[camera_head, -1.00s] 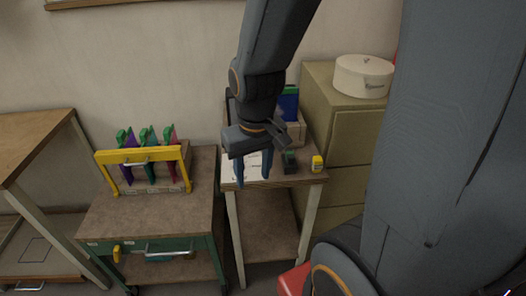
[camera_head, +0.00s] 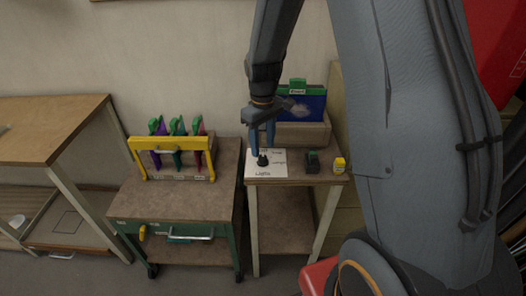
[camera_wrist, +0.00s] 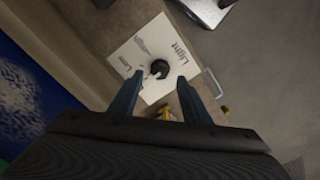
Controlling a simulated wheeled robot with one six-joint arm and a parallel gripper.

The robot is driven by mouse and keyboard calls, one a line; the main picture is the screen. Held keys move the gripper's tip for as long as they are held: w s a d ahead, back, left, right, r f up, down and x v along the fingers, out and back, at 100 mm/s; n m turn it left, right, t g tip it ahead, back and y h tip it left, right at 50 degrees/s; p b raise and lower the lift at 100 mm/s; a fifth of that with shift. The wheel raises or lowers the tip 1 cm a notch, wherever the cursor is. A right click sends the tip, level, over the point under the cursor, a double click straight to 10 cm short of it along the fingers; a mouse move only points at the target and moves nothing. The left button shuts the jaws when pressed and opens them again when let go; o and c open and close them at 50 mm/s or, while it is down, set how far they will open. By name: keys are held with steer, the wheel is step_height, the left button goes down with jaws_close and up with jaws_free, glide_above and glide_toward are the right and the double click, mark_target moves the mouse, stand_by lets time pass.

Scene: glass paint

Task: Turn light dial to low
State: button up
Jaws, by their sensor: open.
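The light dial is a small black knob (camera_head: 262,160) on a white labelled plate (camera_head: 268,172) at the left of the small table's top. In the wrist view the knob (camera_wrist: 160,68) stands on the white plate (camera_wrist: 140,50), whose printed word "Light" is readable; the other labels are too small or turned to read surely. My gripper (camera_head: 262,145) is open above the knob, pointing down. In the wrist view its two blue fingers (camera_wrist: 155,95) are spread, with the knob just beyond their tips and roughly between them. Contact cannot be told.
A cart (camera_head: 175,200) with a yellow rack (camera_head: 172,143) stands left.

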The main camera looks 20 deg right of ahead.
mark_target(263, 156)
steer(key=shift+f+p, duration=0.5)
steer(key=shift+f, duration=1.55)
steer(key=c, duration=1)
steer(key=shift+c, duration=0.2)
steer(key=shift+m, duration=0.4)
steer(key=m, duration=0.3)
steer(key=shift+m, duration=2.5)
